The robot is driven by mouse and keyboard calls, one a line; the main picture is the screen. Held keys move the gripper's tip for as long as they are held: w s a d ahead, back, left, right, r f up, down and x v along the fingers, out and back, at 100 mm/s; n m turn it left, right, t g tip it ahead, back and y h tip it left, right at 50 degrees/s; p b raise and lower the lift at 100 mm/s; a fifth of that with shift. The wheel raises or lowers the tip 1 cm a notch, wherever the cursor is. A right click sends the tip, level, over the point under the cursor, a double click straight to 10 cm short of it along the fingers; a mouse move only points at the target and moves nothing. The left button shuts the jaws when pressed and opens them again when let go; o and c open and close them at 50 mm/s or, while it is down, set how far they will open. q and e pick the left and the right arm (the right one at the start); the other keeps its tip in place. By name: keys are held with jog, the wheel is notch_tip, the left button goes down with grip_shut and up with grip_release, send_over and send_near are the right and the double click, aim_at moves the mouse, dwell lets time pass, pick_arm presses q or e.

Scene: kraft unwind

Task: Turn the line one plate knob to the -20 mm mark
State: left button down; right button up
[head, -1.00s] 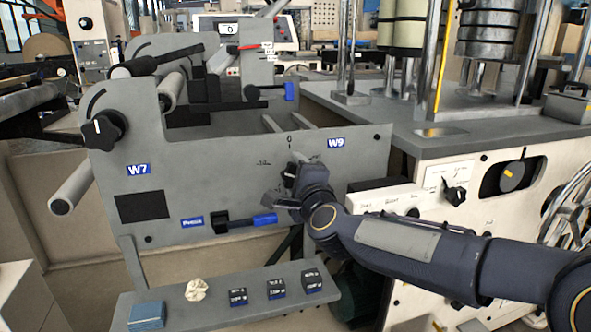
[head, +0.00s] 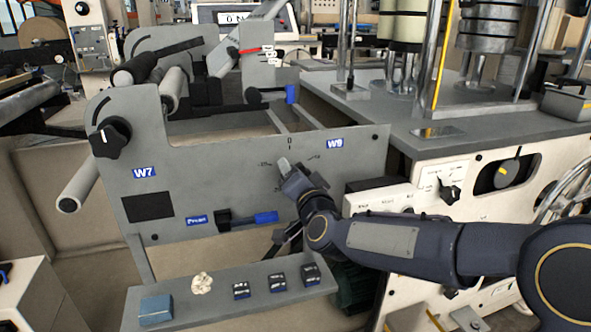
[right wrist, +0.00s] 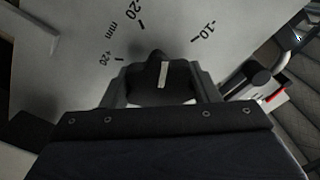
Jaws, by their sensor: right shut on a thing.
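The plate knob (right wrist: 162,75) is black with a white pointer line, seen in the right wrist view between my right gripper's fingers (right wrist: 162,88). Its pointer stands between the -20 mark (right wrist: 142,24) and the -10 mark (right wrist: 196,40), nearer to -20. A +20 mark (right wrist: 119,59) lies to the left. In the head view my right gripper (head: 286,168) is shut at the grey plate (head: 225,170), below its 0 mark and left of the W9 label (head: 335,144); it mostly hides the knob there. My left gripper is not in view.
A black knob (head: 110,137) sits at the plate's upper left, above the W7 label (head: 144,173). A blue-ended lever (head: 262,218) lies below my right gripper. A shelf (head: 185,310) under the plate holds a blue block, a crumpled piece and several small dark blocks.

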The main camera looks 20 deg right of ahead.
jog(key=n+p, duration=0.1)
jog(key=n, duration=0.3)
jog(key=shift+p, duration=0.35)
jog(key=shift+n+p, duration=0.35)
jog(key=shift+n, duration=0.65)
jog(key=shift+f, duration=0.1)
jog(key=o, duration=1)
jog(key=shift+s, duration=0.1)
jog(key=shift+s, duration=0.3)
jog(key=s+p, duration=0.1)
jog(key=s, duration=0.6)
